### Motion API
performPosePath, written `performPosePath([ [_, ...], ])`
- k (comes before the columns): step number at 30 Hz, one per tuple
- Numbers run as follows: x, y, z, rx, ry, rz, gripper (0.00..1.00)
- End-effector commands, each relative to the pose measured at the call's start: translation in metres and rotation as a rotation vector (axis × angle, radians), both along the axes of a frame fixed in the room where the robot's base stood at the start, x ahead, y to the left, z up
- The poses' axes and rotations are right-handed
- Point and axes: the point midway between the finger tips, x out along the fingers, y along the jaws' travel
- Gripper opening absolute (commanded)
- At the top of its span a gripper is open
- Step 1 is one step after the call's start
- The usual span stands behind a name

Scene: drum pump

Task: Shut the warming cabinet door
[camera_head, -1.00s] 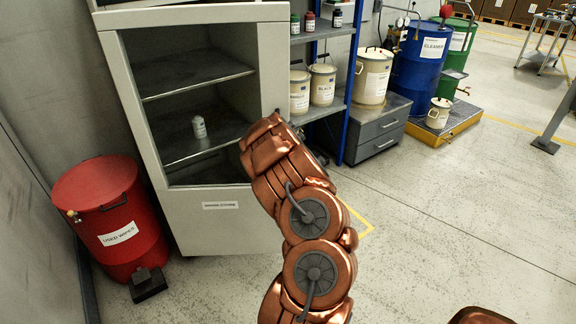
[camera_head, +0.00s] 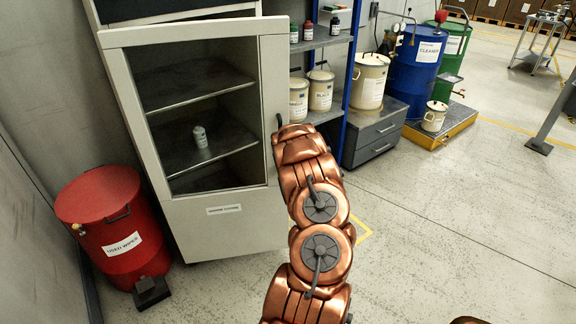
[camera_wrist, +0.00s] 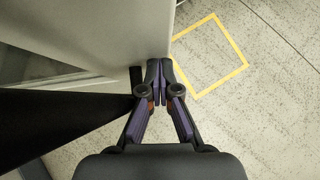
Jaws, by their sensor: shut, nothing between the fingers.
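The warming cabinet door (camera_head: 223,235) is a pale grey frame with a large window and a label low down. It stands in front of the cabinet body (camera_head: 172,12) and looks slightly ajar, though the size of the gap is unclear. A dark handle (camera_head: 278,122) shows on its right side. In the wrist view, my gripper (camera_wrist: 160,65) is shut and empty, its fingertips close to the door's pale face (camera_wrist: 120,30) by its free edge. I cannot tell whether they touch. In the head view my own arm hides the fingertips.
A red used-wipes drum (camera_head: 110,222) stands left of the cabinet. A small white bottle (camera_head: 200,137) is on a shelf inside. A blue-framed shelf (camera_head: 348,85) and a grey drawer unit (camera_head: 376,135) stand to the right.

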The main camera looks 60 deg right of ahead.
Motion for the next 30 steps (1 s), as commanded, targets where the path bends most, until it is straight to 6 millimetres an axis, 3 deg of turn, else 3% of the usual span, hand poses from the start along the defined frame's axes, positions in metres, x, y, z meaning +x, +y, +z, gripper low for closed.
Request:
performPosePath([
  [30,0.01,-0.017,-0.001,0.002,0.001,0.007,0.0],
])
